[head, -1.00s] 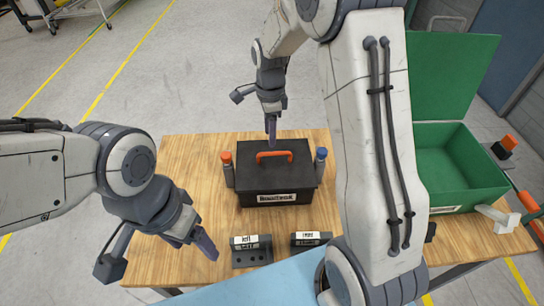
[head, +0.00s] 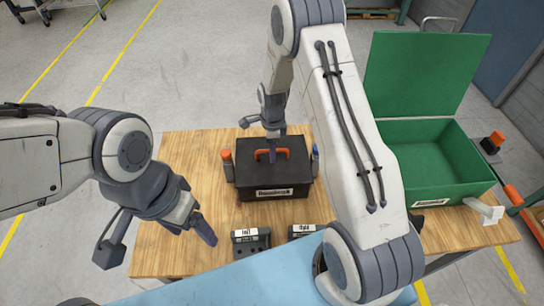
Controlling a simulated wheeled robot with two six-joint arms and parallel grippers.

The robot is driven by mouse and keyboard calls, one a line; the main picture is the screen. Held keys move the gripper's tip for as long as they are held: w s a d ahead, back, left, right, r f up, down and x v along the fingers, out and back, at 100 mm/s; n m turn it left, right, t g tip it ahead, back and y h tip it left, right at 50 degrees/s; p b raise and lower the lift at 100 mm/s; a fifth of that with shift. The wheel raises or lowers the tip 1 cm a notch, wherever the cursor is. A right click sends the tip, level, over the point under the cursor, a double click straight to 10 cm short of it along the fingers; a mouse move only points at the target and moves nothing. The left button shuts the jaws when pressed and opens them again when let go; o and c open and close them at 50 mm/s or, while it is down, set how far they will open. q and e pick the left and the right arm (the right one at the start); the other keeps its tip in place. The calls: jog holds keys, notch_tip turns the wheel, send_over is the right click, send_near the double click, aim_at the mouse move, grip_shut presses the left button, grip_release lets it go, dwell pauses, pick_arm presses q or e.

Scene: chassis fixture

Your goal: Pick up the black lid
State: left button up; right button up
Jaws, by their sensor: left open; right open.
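The black lid (head: 290,170) with an orange handle (head: 283,152) tops a black box (head: 270,193) with a white label, on the wooden table. My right gripper (head: 267,143) is open and hangs over the lid, with a finger in front of part of the handle. I cannot tell whether it touches the handle. My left gripper (head: 157,235) is open and empty, over the table's left front part, apart from the box.
Orange-topped (head: 227,162) and blue-topped (head: 315,158) posts flank the box. Two dark labelled blocks (head: 250,243) stand in front. An open green box (head: 440,175) stands at right. The table's left part (head: 190,155) is clear.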

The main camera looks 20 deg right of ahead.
jog(key=shift+f, duration=0.2)
grip_shut()
dwell(1.3)
